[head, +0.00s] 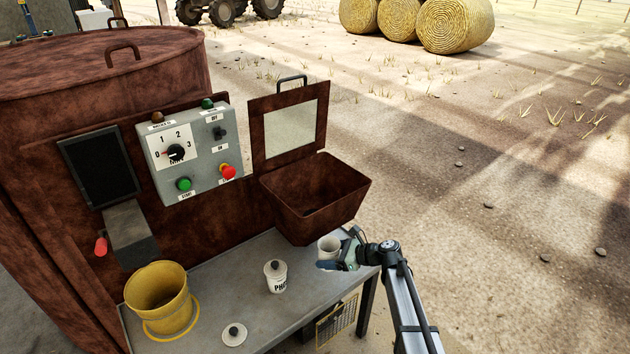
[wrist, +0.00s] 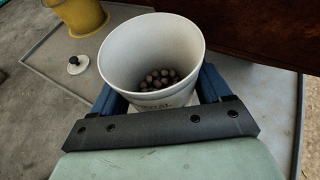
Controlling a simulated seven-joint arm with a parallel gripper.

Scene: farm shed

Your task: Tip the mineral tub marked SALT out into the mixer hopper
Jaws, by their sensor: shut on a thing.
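My gripper (head: 345,257) is shut on a white open tub (head: 329,244), with a blue finger on each side. The tub stands upright in my grip beside the front of the hopper. In the wrist view the tub (wrist: 124,62) holds several dark round pellets. Its label is mostly cut off by my gripper, so I cannot read the large word. The rust-brown mixer hopper (head: 309,214) is open, its hinged lid (head: 256,130) raised behind it. A second white tub (head: 279,281), marked with letters like PHOS, stands lidded on the bench.
A loose white lid (head: 233,333) lies on the grey bench (head: 218,293). A yellow bucket (head: 157,293) stands at the bench's left end. A control box (head: 190,152) with knobs and buttons is left of the hopper. Open ground lies to the right.

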